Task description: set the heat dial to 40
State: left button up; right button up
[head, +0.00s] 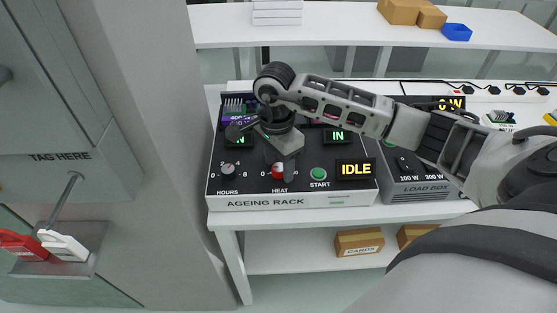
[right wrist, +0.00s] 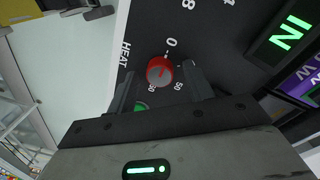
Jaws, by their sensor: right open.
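The heat dial (head: 278,170) is a red knob with a grey top on the black sloped panel of the ageing rack (head: 290,202), above the word HEAT. In the right wrist view the heat dial (right wrist: 160,71) shows close up, with 0 and 50 among the printed numbers around it. I cannot tell for sure which number it points to. My right gripper (head: 280,176) is over the dial, open, with one finger on each side of the knob; I see no clear contact. My left gripper is not in view.
The hours dial (head: 229,169) is left of the heat dial, and the green start button (head: 319,171) and IDLE display (head: 355,169) are right. The load box (head: 420,187) adjoins the rack on the right. A grey cabinet with red and white tags (head: 62,245) stands left.

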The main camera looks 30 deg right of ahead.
jog(key=c, duration=1)
